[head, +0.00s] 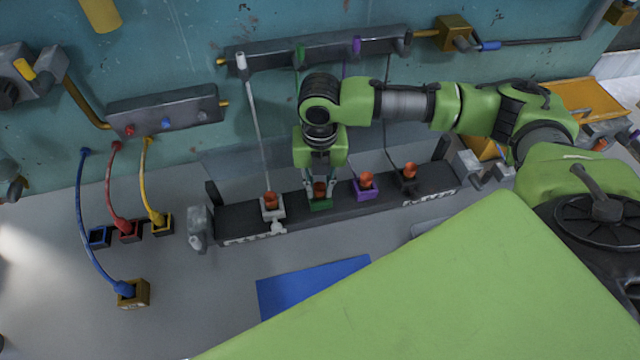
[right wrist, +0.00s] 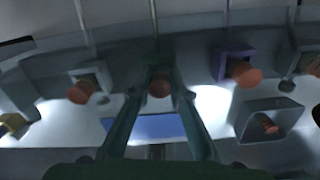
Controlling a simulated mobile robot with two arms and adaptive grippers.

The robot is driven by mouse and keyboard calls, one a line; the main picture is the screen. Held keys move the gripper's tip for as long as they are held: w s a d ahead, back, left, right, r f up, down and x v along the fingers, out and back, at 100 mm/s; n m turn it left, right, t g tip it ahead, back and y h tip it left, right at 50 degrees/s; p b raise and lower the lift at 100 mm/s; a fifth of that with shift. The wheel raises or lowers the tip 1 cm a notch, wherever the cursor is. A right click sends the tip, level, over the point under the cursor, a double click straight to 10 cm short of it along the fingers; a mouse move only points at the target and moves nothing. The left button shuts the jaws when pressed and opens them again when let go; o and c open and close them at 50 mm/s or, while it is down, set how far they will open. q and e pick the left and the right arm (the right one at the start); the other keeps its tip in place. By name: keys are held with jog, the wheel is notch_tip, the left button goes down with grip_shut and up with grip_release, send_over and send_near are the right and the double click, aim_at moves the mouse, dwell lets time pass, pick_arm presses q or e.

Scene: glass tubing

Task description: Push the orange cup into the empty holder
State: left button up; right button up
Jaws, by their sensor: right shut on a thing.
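My right gripper (head: 320,184) points down at the green holder (head: 320,205) on the dark rack (head: 245,224). It is shut on an orange cup (head: 320,189) that is at this holder. The right wrist view shows the cup (right wrist: 159,87) between the two fingers. How deep the cup sits in the holder is hard to tell. Other orange cups sit in the white holder (head: 272,213), the purple holder (head: 364,194) and the black holder (head: 407,186). My left gripper is not in view.
A blue mat (head: 300,289) lies in front of the rack. Blue, red and yellow tubes (head: 117,190) run to small sockets at left. A thin rod (head: 255,120) rises behind the white holder. A wall-mounted bar (head: 320,48) is behind my right arm.

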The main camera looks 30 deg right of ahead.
aim_at(320, 185)
jog(key=o, duration=0.8)
jog(key=shift+s+f, duration=0.25)
jog(key=shift+f, duration=0.05)
jog(key=shift+o, duration=0.4)
jog(key=shift+f, duration=0.15)
jog(key=shift+w, duration=0.1)
notch_tip(320, 185, up, 13)
jog(key=b, duration=0.2)
jog(key=shift+w, duration=0.15)
